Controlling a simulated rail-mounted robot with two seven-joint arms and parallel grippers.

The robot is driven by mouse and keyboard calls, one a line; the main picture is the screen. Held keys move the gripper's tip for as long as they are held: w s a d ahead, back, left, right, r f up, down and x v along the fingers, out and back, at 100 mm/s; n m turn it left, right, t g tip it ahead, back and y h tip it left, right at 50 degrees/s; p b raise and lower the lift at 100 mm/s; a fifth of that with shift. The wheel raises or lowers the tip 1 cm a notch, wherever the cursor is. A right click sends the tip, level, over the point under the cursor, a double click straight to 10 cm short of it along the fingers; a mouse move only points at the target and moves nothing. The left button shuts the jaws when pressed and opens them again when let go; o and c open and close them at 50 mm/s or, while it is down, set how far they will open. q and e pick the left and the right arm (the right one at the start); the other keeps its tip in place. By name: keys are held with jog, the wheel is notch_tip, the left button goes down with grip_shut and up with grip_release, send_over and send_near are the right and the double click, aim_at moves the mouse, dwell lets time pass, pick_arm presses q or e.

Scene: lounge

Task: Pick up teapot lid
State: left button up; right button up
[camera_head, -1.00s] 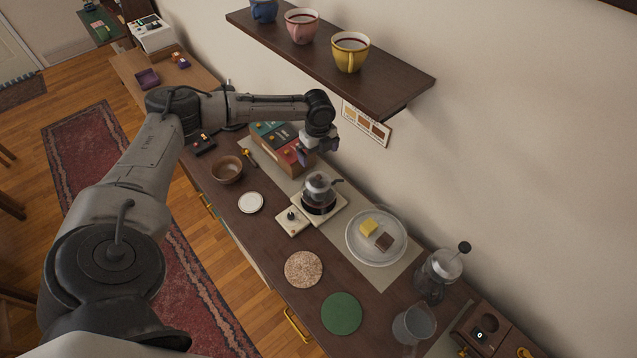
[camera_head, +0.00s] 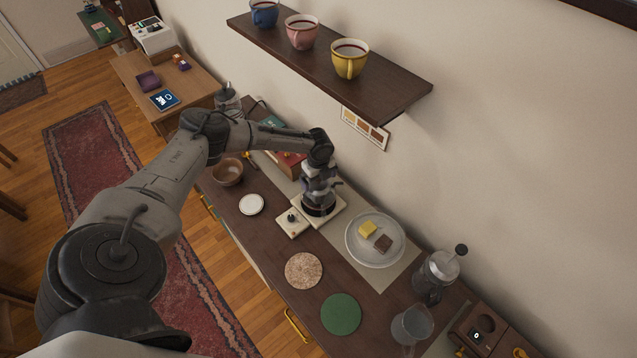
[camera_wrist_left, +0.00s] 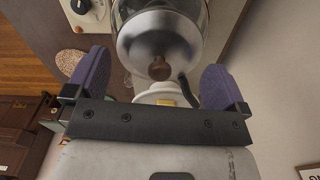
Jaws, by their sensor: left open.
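The teapot lid (camera_wrist_left: 158,42) is a silvery disc with a brown knob (camera_wrist_left: 159,69), sitting on a glass teapot (camera_wrist_left: 205,12). In the left wrist view the knob lies between the two purple fingers of my left gripper (camera_wrist_left: 155,80). The fingers are wide apart and do not touch the knob. In the head view my left gripper (camera_head: 319,184) points down right over the teapot on its cream burner (camera_head: 332,209) and mostly hides the teapot and lid. My right gripper is not in view.
A knob control box (camera_head: 291,222) is in front of the burner. A plate (camera_head: 358,254) with yellow and brown pieces stands to the right, a white disc (camera_head: 251,204) and brown bowl (camera_head: 228,173) to the left. A shelf with cups (camera_head: 350,60) hangs above.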

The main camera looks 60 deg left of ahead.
pick_arm(q)
jog(key=shift+f, duration=0.55)
jog(key=shift+c, duration=0.2)
